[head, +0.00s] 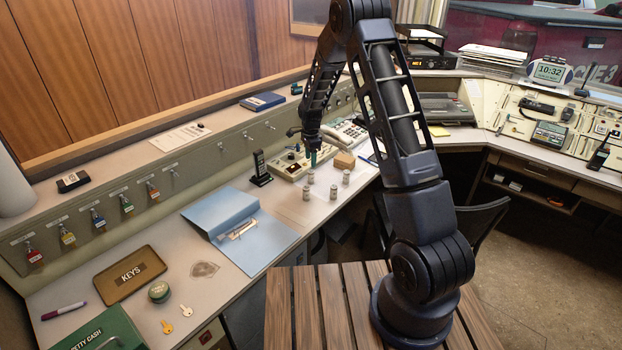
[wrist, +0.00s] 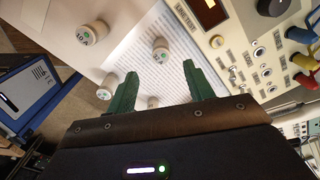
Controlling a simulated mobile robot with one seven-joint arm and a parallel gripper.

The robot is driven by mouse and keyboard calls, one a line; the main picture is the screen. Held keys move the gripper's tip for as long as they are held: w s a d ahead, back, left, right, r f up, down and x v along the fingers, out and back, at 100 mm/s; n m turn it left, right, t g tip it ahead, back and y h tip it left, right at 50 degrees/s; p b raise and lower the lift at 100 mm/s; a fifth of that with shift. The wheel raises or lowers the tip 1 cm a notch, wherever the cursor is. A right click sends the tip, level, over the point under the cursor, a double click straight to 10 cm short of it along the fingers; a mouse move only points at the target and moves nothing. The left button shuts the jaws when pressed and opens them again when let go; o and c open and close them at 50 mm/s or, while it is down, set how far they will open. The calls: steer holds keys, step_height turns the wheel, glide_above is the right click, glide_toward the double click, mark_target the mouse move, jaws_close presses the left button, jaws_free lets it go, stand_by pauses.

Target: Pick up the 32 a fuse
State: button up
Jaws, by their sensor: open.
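Several small white cylindrical fuses stand on the desk. In the head view they are a back-left fuse (head: 311,176), a front-left one (head: 306,192), a front one (head: 333,191) and a right one (head: 346,177). In the wrist view I see fuses at the upper left (wrist: 92,34), the centre (wrist: 161,50) and the left (wrist: 106,86), plus one partly hidden between the finger bases (wrist: 152,102).
A beige control panel (head: 288,166) with a telephone (head: 345,133) stands behind the fuses. A black handset (head: 261,168) stands upright to their left. A blue folder (head: 225,215) lies further left. A small tan block (head: 344,160) is close on the right.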

mark_target(311, 171)
step_height(311, 171, down, 10)
steer(key=shift+w+d+f, duration=0.1)
steer(key=shift+f, duration=0.15)
steer(key=c, duration=1.1)
steer(key=shift+r, duration=0.15)
